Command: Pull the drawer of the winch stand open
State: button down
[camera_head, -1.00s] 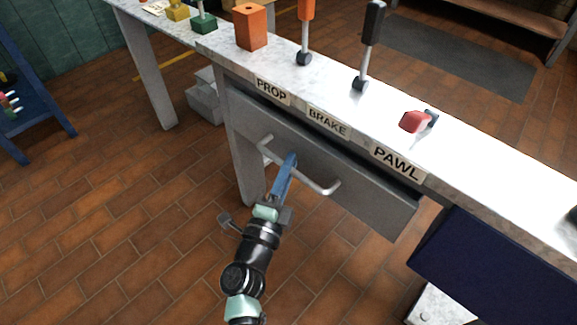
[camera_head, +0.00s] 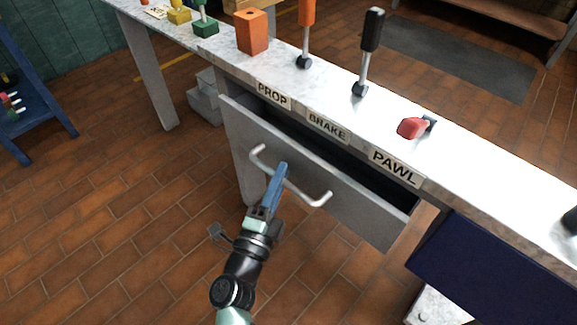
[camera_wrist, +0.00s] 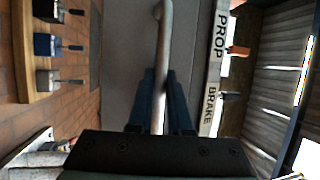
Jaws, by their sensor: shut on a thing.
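The winch stand (camera_head: 300,85) is a long pale-topped bench with labels PROP, BRAKE and PAWL along its front edge. Its grey drawer (camera_head: 350,215) stands partly out, with a dark gap showing between its front and the bench top. A light bar handle (camera_head: 316,199) runs across the drawer front. My gripper (camera_head: 280,172), with blue fingers, is shut on the handle left of its middle. In the wrist view the handle (camera_wrist: 164,50) passes between the two fingers (camera_wrist: 160,95), and the drawer's inside is not visible there.
A dark blue panel (camera_head: 495,265) sits right of the drawer. The tiled floor in front of the drawer is clear.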

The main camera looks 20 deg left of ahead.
jog(key=s+a+p, duration=0.2)
jog(key=s, duration=0.4)
jog(key=shift+s+a, duration=0.25)
jog(key=shift+s, duration=0.15)
jog(key=c, duration=0.8)
grip_release()
jog(key=shift+c, duration=0.2)
jog(key=s+f+p, duration=0.2)
jog(key=s, duration=1)
jog(key=shift+s+d+f, duration=0.15)
jog(key=shift+s+d, duration=0.2)
